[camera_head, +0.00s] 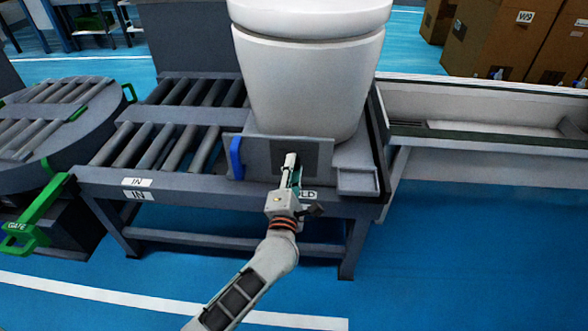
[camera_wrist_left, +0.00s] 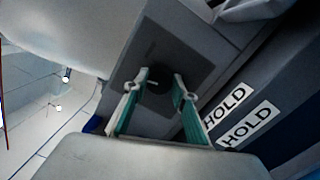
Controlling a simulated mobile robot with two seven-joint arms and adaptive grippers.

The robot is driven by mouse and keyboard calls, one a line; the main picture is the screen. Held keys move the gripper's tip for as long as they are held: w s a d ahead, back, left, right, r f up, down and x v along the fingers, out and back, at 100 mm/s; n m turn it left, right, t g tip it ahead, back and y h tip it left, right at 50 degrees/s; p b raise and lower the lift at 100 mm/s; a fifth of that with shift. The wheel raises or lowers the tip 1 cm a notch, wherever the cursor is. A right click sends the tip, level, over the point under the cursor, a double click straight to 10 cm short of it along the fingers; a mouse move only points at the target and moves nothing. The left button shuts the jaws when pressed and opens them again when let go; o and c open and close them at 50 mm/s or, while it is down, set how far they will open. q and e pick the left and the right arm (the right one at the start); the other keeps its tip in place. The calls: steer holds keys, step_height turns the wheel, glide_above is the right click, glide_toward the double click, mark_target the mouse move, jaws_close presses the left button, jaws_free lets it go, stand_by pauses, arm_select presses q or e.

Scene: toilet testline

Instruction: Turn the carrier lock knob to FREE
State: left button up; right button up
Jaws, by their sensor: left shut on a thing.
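The carrier lock knob shows in the left wrist view as a small dark round knob (camera_wrist_left: 160,92) on a dark square plate (camera_wrist_left: 163,55). In the head view the plate (camera_head: 318,152) is on the front of the carrier, and my gripper hides the knob. My left gripper (camera_head: 291,163) reaches it from the front. In the left wrist view its two fingers (camera_wrist_left: 161,88) are on either side of the knob and shut on it. Which way the knob points cannot be made out. My right gripper is not in view.
A white toilet (camera_head: 308,75) stands on the carrier above the knob. A blue handle (camera_head: 236,158) is just left of the plate. HOLD labels (camera_wrist_left: 247,124) are on the frame below. A roller conveyor (camera_head: 165,148) and green gate (camera_head: 35,215) are left. The floor in front is clear.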

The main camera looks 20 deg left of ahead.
arm_select(q)
steer(key=shift+n+b, duration=0.5)
steer(key=shift+n, duration=2)
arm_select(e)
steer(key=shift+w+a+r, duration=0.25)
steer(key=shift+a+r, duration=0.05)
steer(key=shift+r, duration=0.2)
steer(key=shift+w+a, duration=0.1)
arm_select(q)
steer(key=o, duration=1.1)
